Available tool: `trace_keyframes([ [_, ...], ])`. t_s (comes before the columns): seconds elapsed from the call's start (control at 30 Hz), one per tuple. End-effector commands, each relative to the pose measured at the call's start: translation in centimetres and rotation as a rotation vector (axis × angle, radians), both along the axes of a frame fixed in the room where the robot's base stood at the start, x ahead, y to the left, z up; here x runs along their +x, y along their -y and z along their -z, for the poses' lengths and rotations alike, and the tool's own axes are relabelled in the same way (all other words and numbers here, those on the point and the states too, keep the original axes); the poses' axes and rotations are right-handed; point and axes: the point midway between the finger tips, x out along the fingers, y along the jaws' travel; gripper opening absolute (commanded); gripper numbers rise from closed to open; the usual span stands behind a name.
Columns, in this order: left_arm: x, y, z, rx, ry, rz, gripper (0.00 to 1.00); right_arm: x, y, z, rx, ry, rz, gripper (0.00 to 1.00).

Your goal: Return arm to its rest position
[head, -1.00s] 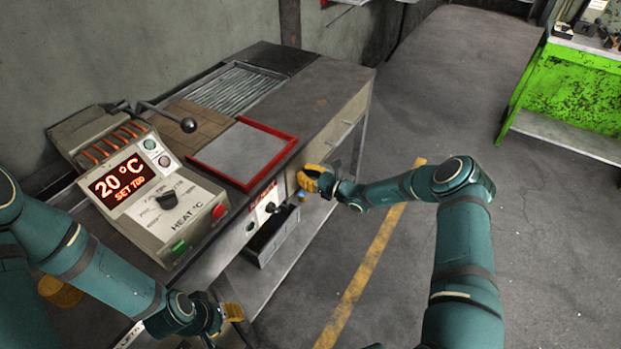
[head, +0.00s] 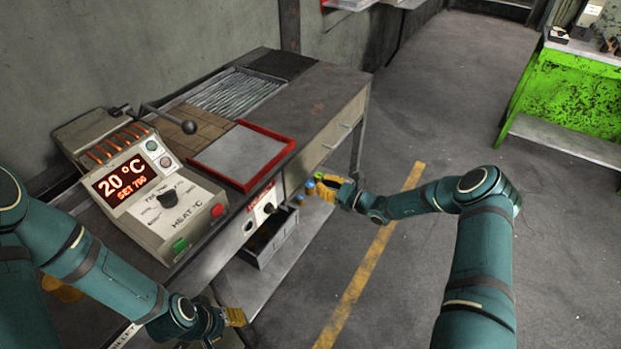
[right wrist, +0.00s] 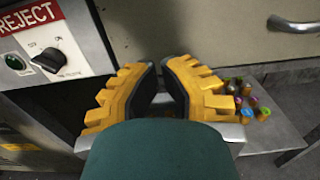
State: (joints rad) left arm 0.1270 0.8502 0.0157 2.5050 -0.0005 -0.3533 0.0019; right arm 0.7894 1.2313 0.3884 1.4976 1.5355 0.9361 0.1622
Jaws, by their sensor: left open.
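My right gripper (head: 322,190) is in front of the bench, beside the small reject panel (head: 263,210) and apart from it. In the right wrist view its yellow fingers (right wrist: 160,72) stand a narrow gap apart with nothing between them. The reject panel's black dial (right wrist: 47,60) is to the left of the fingers there. My left gripper (head: 238,318) is low at the front left, below the heater control box, and is open; its fingers show only partly. I see nothing held in it.
The heater box (head: 150,200) reads 20 °C. A red-rimmed tray (head: 243,155) lies on the bench. Below are an open bin (head: 270,240) and a shelf (head: 240,285). The floor (head: 400,290) to the right is clear.

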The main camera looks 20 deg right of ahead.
Motion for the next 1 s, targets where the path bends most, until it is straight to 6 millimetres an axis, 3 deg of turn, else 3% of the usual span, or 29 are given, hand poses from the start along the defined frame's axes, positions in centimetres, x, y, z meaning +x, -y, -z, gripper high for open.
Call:
trace_keyframes([
  [0.3, -0.2, 0.0, -0.9, -0.001, -0.004, 0.000, 0.43, -4.1, 3.5, 0.0, 0.000, -0.001, 0.000, 0.00],
  [0.67, -0.2, 0.0, -1.0, -0.001, -0.005, 0.001, 0.43, -5.1, 3.8, 0.2, -0.005, -0.003, -0.011, 0.00],
  [0.77, -0.2, 0.0, -1.0, -0.001, -0.005, 0.001, 0.43, -5.8, 1.8, 0.6, -0.049, -0.025, -0.072, 0.00],
  [0.87, -0.2, 0.0, -1.0, -0.001, -0.005, 0.001, 0.43, -7.9, -2.4, 1.8, -0.156, -0.068, -0.213, 0.00],
  [1.0, -0.2, 0.0, -1.0, -0.001, -0.005, 0.001, 0.43, -14.0, -9.1, 4.3, -0.430, -0.111, -0.518, 0.00],
])
